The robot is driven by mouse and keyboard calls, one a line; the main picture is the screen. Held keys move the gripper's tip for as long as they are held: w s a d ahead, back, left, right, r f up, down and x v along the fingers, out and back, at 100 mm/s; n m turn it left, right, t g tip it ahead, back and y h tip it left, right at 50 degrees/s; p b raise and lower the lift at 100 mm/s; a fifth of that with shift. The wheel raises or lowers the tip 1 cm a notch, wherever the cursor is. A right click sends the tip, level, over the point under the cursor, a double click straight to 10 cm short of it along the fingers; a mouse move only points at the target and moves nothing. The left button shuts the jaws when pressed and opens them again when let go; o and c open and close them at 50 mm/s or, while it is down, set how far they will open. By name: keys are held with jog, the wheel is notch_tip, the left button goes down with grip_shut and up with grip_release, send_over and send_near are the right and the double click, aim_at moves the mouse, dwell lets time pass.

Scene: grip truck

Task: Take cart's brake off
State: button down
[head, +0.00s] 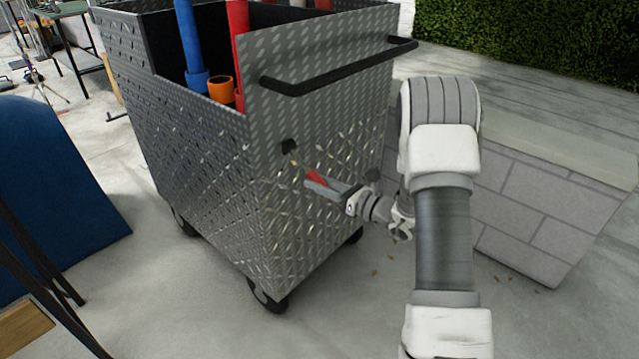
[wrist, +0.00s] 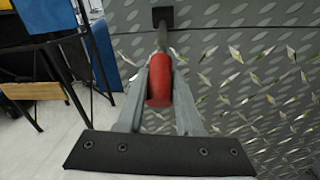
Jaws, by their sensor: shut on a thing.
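The cart (head: 205,130) is a diamond-plate metal box on casters, with a black push bar (head: 340,68) on its near side. A brake lever with a red grip (head: 317,179) and a thin metal rod comes out of a black mount (head: 289,146) on the cart's side below the bar. My gripper (head: 325,186) is shut on the red grip. In the wrist view the red grip (wrist: 159,85) sits between my two fingers (wrist: 160,100), with its rod running up to the black mount (wrist: 163,16). The far side of the grip is hidden.
Blue and red tubes (head: 190,45) and an orange one (head: 221,90) stand in the cart. A block wall (head: 540,210) is close on the right, behind my arm. A blue panel (head: 50,190) stands at left. Concrete floor is open between panel and cart.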

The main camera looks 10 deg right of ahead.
aim_at(310, 170)
dwell(0.4)
